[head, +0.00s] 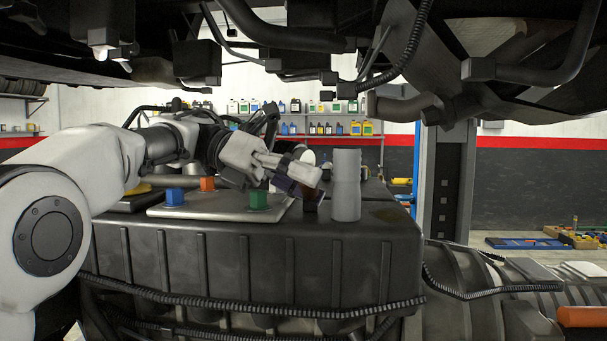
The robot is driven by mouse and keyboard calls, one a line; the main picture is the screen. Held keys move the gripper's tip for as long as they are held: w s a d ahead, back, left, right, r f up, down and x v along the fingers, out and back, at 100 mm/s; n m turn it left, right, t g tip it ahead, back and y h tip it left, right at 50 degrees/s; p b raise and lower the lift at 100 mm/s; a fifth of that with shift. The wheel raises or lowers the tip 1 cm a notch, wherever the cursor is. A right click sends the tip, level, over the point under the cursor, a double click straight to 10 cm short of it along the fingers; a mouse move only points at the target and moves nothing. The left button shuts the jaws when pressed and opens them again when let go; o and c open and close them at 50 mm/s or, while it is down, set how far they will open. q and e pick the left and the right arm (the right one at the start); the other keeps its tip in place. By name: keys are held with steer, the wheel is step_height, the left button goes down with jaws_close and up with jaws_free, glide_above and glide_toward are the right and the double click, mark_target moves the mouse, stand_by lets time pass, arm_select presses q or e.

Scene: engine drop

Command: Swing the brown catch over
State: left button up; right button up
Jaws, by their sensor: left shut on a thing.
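The brown catch (312,203) shows as a small dark brown piece on top of the engine block, just left of a grey upright cylinder. My left gripper (298,185) reaches in from the left above the engine top and is shut on the catch. The fingers cover most of the catch, so its full shape and how far it is turned are hidden. My right gripper is not in view.
A light plate (222,207) on the engine block (250,265) carries blue (175,196), orange (207,184) and green (258,200) bolt heads. The grey cylinder (346,190) stands close to my fingers. Dark vehicle underbody parts and hoses (290,38) hang above.

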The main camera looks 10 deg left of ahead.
arm_select(q)
steer(key=shift+w+r+n+g+h+p, duration=0.35)
steer(key=shift+r+n+g+p, duration=0.25)
steer(key=shift+n+p, duration=0.55)
steer(key=shift+w, duration=0.1)
steer(key=o, duration=1)
steer(key=shift+d, duration=0.1)
steer(key=shift+s+d, duration=0.2)
steer(key=shift+s, duration=0.05)
steer(key=shift+w+a+f, duration=0.1)
steer(key=shift+w+a, duration=0.15)
steer(key=shift+a, duration=0.05)
steer(key=v, duration=0.7)
steer(key=shift+a, duration=0.15)
